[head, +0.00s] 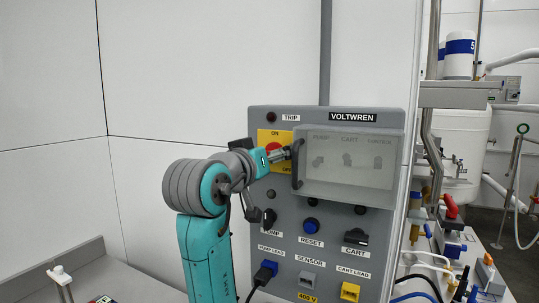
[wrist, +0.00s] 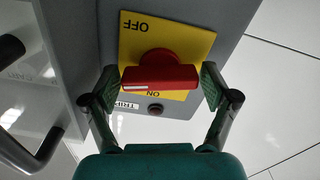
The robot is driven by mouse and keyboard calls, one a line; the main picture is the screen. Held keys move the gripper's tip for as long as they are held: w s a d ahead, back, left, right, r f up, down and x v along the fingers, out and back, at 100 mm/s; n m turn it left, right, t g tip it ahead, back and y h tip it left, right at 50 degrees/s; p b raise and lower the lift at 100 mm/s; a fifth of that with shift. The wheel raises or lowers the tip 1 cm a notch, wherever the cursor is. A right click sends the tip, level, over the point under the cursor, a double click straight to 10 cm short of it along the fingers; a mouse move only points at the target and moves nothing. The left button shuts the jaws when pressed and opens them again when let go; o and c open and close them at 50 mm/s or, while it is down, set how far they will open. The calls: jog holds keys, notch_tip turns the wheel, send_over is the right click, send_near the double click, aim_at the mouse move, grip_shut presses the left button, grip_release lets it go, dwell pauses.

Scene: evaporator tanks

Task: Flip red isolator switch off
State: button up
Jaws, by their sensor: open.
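The red isolator switch (wrist: 160,76) sits on a yellow plate (wrist: 190,42) in the wrist view. This view is upside down, with OFF at the top and ON below. The red handle lies level across the picture. My gripper (wrist: 157,84) is open, with one finger beyond each end of the handle; contact cannot be told. In the head view the switch (head: 271,147) is partly hidden behind my gripper (head: 284,154). There the yellow plate (head: 269,135) shows ON at its top and OFF near its bottom.
The grey VOLTWREN panel (head: 335,217) carries knobs, buttons and lead sockets. A clear cover (head: 350,172) with a dark handle (head: 296,165) is right beside my gripper. The white wall left of the panel is clear. Pipes and valves (head: 450,225) stand to the right.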

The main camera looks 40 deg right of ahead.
jog(key=c, duration=0.9)
jog(key=shift+m, duration=1.6)
jog(key=o, duration=0.9)
jog(key=shift+a, duration=0.1)
jog(key=v, duration=1.2)
